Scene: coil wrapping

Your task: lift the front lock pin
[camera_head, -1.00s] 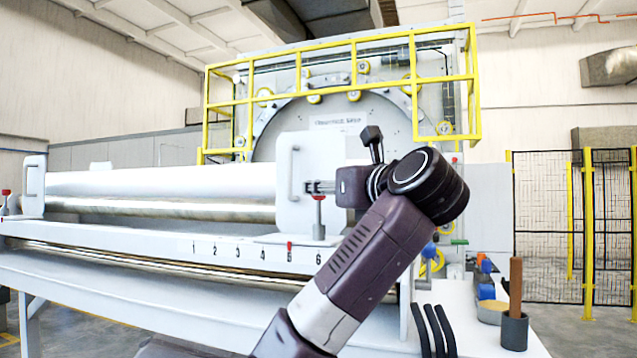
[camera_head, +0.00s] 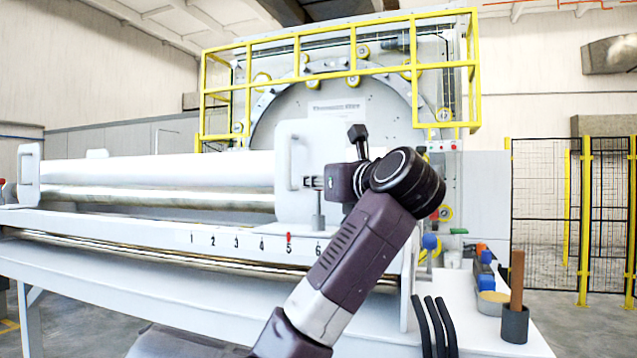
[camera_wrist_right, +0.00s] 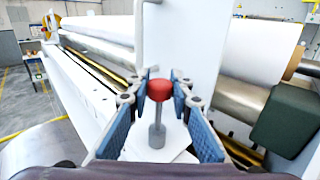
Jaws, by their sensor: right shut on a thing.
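The front lock pin (camera_head: 318,210) is a grey upright shaft on the white carriage base, beside the white end plate (camera_head: 296,200). In the wrist view its red knob (camera_wrist_right: 159,90) sits between the two fingertips, with the grey shaft below. My right gripper (camera_head: 314,183) is at the top of the pin and shut on its knob; the fingertips also show in the wrist view (camera_wrist_right: 160,82). In the head view the gripper hides the red knob. I cannot tell whether the pin is raised. My left gripper is not in view.
A long white roll (camera_head: 160,171) lies left of the end plate, above a numbered rail (camera_head: 150,229). A yellow guard rail (camera_head: 340,38) stands behind. At right, a side table (camera_head: 470,335) holds black strips (camera_head: 435,325) and a grey cup (camera_head: 515,323).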

